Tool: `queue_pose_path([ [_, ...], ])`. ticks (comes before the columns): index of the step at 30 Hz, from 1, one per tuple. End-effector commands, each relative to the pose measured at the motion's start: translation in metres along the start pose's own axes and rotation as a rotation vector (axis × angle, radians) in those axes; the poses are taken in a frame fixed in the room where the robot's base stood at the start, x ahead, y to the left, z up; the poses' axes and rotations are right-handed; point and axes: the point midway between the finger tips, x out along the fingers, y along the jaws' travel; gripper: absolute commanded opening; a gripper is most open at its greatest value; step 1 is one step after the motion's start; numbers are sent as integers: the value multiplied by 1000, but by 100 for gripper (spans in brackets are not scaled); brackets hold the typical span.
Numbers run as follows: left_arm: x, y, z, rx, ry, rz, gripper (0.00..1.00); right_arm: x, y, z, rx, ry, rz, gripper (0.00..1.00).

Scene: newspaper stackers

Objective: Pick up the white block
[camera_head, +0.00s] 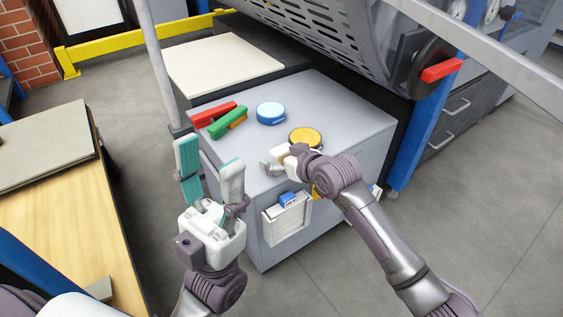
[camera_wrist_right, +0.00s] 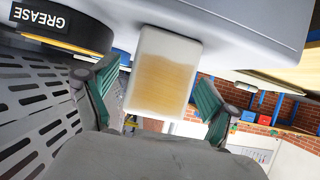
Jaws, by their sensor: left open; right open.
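The white block (camera_wrist_right: 160,75) shows in the right wrist view, with a tan, see-through-looking patch on its face. It stands against the grey cabinet top, between the two teal-padded fingers of my right gripper (camera_wrist_right: 155,85). Gaps show on both sides, so the fingers are open around it and not pressed on it. In the head view my right gripper (camera_head: 270,163) is at the cabinet's front edge, and the block is mostly hidden by it. My left gripper (camera_head: 208,158) is open and empty, pointing up beside the cabinet's left side.
The grey cabinet top (camera_head: 330,105) holds a yellow-lidded grease tin (camera_head: 305,136) close to my right gripper. A blue-white round tin (camera_head: 270,112), a red block (camera_head: 213,114) and a green block (camera_head: 228,121) lie farther back. A perforated drum (camera_head: 330,30) overhangs behind.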

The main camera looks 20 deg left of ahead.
Motion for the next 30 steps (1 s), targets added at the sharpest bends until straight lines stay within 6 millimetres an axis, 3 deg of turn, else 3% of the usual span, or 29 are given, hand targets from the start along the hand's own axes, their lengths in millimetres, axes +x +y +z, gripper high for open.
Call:
queue_pose_path([
  [2, 1, 0, 0, 0, 0, 0, 55, 0, 0, 0, 0, 0, 0, 87],
  [12, 1, 0, 0, 0, -1, 0, 55, -1, 0, 0, 0, 0, 1, 32],
  [15, 1, 0, 0, 0, -1, 0, 55, -1, 0, 0, 0, 1, 0, 19],
  [23, 2, 0, 0, 0, -1, 0, 55, -2, 0, -2, 0, 1, 1, 19],
  [30, 15, 0, -4, 0, 0, -2, 55, -13, 0, -23, -1, 3, 1, 19],
])
